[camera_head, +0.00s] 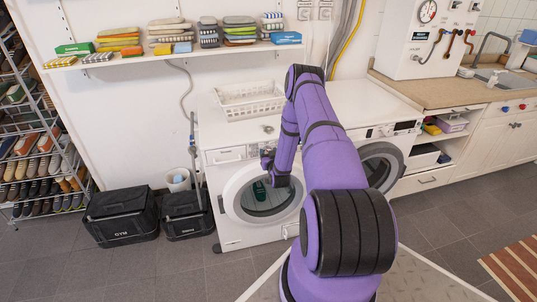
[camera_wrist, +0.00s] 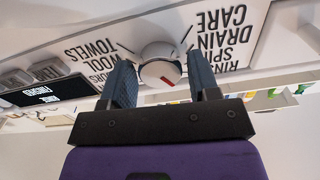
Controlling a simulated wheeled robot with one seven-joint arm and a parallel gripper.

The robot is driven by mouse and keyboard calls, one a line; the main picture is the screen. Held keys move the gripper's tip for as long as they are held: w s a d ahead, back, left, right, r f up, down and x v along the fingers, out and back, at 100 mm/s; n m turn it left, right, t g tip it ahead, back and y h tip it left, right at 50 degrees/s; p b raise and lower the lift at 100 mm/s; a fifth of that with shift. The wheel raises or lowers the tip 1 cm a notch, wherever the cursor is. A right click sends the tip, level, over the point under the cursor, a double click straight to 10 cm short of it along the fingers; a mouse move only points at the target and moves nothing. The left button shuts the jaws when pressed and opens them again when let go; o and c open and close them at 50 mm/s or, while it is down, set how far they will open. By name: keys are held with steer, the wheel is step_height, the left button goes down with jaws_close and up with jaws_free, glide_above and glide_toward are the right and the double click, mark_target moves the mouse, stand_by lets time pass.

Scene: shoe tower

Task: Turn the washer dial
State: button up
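In the wrist view the washer dial (camera_wrist: 160,72) is a round pale knob with a red mark on a white panel. Dark cycle labels, upside down, surround it. My gripper (camera_wrist: 157,60) is open, with one blue-grey finger on each side of the dial. Gaps show between the fingers and the knob; I cannot tell how far the tips are from the panel. In the head view my purple arm reaches to the front-loading washer (camera_head: 228,225). My arm covers part of that washer's panel, and the dial and fingertips cannot be made out there.
A white basket (camera_head: 248,104) stands on the washer top. A second machine (camera_head: 385,165) stands to the right, partly behind my arm. Black boxes (camera_head: 122,216) sit on the floor at left. A shelf (camera_head: 170,56) with folded cloths hangs above. In the wrist view a dark display (camera_wrist: 48,92) lies left.

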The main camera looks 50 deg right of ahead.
steer(key=c, duration=0.6)
steer(key=shift+m, duration=2.9)
steer(key=o, duration=0.9)
steer(key=shift+o, duration=0.2)
steer(key=shift+s+a, duration=0.1)
